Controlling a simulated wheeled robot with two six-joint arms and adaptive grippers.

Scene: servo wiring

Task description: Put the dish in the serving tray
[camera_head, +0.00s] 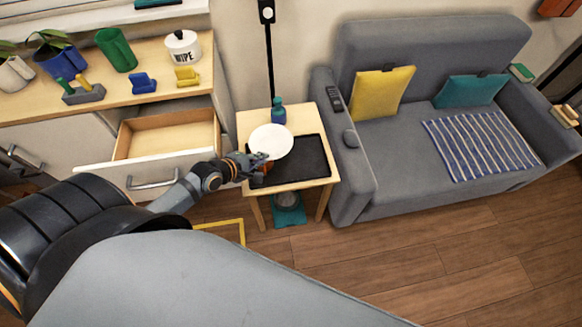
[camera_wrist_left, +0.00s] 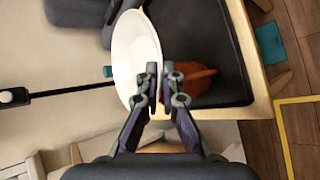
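The dish (camera_head: 271,140) is a white round plate; it also shows in the left wrist view (camera_wrist_left: 136,50). My left gripper (camera_head: 262,159) is shut on the near rim of the dish, and in the left wrist view its fingertips (camera_wrist_left: 159,82) pinch the edge. The dish is held above the side table, partly over the black serving tray (camera_head: 313,160). The tray fills the right part of the left wrist view (camera_wrist_left: 232,70). The gripper and dish hide part of the tray. My right gripper is not in view.
An orange-red object (camera_wrist_left: 195,79) lies in the tray, partly hidden by the gripper. A teal bottle (camera_head: 279,113) stands on the side table (camera_head: 254,118) behind the dish. An open drawer (camera_head: 168,134) is to the left and a grey sofa (camera_head: 400,160) to the right.

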